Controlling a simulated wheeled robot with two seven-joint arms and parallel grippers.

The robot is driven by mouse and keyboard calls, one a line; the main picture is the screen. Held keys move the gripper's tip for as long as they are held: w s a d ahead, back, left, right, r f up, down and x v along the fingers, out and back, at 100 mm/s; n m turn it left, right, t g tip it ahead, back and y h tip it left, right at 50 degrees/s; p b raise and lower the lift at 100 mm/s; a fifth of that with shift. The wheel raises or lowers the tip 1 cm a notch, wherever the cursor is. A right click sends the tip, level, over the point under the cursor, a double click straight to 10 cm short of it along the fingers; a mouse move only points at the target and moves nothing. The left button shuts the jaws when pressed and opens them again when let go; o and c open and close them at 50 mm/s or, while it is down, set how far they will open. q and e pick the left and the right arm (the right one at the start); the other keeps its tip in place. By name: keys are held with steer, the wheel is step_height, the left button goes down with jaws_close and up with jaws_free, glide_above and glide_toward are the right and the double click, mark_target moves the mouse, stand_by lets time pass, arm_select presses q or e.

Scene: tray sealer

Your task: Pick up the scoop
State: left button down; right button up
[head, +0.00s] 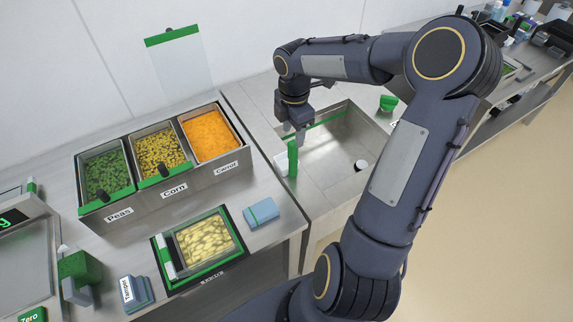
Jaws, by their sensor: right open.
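A green-handled object (292,157) that looks like the scoop stands upright at the left edge of the steel sink, with a pale part at its left side. Its lower end is hard to make out. My right gripper (295,133) points down just above its green top, with the fingers apart and nothing seen between them. I cannot tell whether the fingers touch the handle. My left gripper is not in view.
Bins of peas (106,172), corn (160,150) and carrot (208,134) stand to the left. A tray of pale food (205,240) sits in front, beside a blue sponge-like block (261,212). A green item (388,103) is behind the sink (330,165).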

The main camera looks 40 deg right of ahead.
mark_target(293, 143)
step_height(293, 143, down, 8)
steer(key=shift+w+d+r, duration=0.1)
jaws_close()
stand_by(0.5)
steer(key=shift+r, duration=0.1)
